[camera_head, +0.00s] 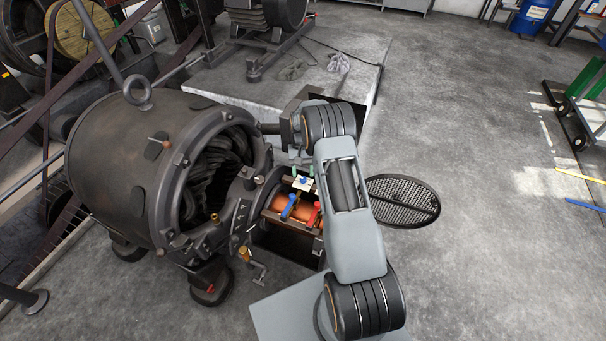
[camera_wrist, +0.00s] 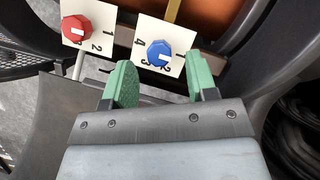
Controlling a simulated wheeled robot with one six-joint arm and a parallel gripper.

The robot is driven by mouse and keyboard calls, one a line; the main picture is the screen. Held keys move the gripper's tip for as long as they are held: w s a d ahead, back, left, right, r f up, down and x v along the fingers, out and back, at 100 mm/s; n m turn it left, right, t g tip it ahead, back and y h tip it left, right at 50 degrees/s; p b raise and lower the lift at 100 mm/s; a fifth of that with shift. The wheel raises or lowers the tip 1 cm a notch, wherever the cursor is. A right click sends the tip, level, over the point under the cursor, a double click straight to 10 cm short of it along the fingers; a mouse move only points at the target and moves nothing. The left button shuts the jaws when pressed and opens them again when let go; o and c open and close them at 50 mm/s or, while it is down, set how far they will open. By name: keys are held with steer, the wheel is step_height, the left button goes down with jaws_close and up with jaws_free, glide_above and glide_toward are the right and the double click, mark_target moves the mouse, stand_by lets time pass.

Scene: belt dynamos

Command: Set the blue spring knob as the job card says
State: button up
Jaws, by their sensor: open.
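The blue spring knob (camera_wrist: 160,53) sits on a white dial plate (camera_wrist: 184,30) with black numerals around it. In the head view my gripper (camera_head: 304,171) is over the white plate (camera_head: 303,184) at the machine's open end. No readable job card shows.
A red knob (camera_wrist: 77,28) on its own numbered plate is left of the blue one in the wrist view. The large dark machine housing (camera_head: 130,170) stands close on the left.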

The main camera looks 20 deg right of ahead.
steer(key=p+v, duration=0.2)
steer(key=v, duration=1)
steer(key=s+a+r+n+t+p, duration=0.1)
steer(key=s+a+r+t+p, duration=0.1)
steer(key=s+a+r+p, duration=0.2)
steer(key=s+a+r+n+t+h+p, duration=0.1)
steer(key=s+a+r+t+p, duration=0.2)
steer(key=s+r+p, duration=0.7)
steer(key=s+a+r+n+t+p, duration=0.2)
steer(key=s+a+r+p, duration=0.3)
steer(key=s+r, duration=0.8)
step_height(320, 180, up, 10)
steer(key=shift+s+a+f+t+h+p, duration=0.2)
steer(key=shift+s+a+t+h+p, duration=0.15)
steer(key=shift+p, duration=0.55)
steer(key=shift+c, duration=0.4)
